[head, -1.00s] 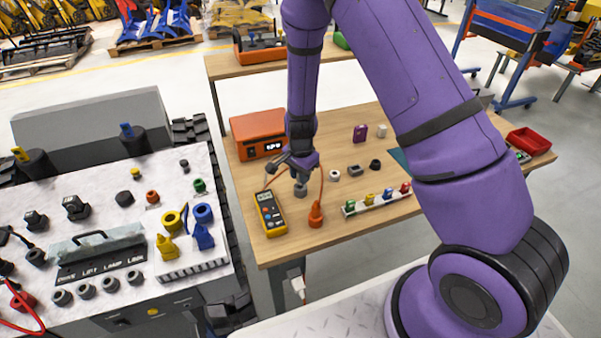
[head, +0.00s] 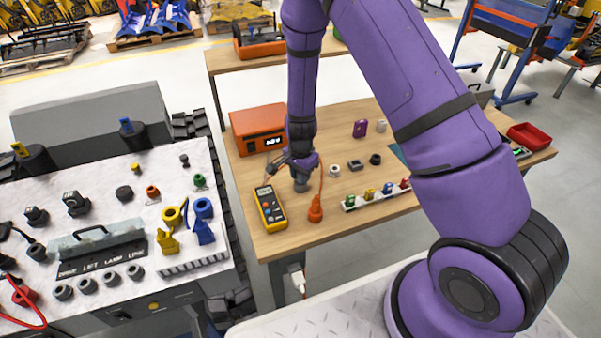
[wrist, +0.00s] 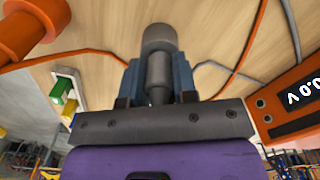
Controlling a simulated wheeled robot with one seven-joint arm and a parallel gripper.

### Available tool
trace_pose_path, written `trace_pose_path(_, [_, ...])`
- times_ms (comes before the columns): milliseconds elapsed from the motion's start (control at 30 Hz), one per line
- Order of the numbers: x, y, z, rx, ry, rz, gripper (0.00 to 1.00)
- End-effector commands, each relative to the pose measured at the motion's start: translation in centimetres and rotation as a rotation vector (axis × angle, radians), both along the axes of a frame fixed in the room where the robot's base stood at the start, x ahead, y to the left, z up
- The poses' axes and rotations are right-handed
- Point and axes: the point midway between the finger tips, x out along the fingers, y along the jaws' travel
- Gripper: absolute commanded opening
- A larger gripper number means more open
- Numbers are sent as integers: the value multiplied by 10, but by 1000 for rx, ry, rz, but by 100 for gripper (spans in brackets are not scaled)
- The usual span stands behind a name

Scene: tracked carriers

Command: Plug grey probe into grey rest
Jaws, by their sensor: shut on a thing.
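My gripper (head: 301,168) is low over the near left part of the wooden table and points down. In the wrist view its blue-grey fingers (wrist: 158,82) are shut on the narrow grey probe (wrist: 158,70). A wider grey cylinder, which looks like the grey rest (wrist: 158,38), lines up with the probe's far end. It also shows directly below my gripper in the head view (head: 301,185). Probe and rest appear to meet, but I cannot tell how deep the probe sits.
A yellow-and-black meter (head: 270,208) lies left of my gripper, and an orange probe piece (head: 315,209) stands close on the right. Cables run nearby. An orange instrument box (head: 258,132) stands behind left. A strip of coloured plugs (head: 376,195) lies right.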

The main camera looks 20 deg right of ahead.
Motion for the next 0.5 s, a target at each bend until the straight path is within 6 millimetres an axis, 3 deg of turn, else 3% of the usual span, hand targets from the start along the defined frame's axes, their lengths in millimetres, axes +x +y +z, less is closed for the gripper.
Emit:
trace_pose_path(167, [0,0,-4,0,0,0,4])
trace_pose_path(200, [0,0,-4,0,0,0,29])
trace_pose_path(333, [0,0,-4,1,-1,0,56])
trace_pose_path(500, [0,0,-4,0,0,0,56])
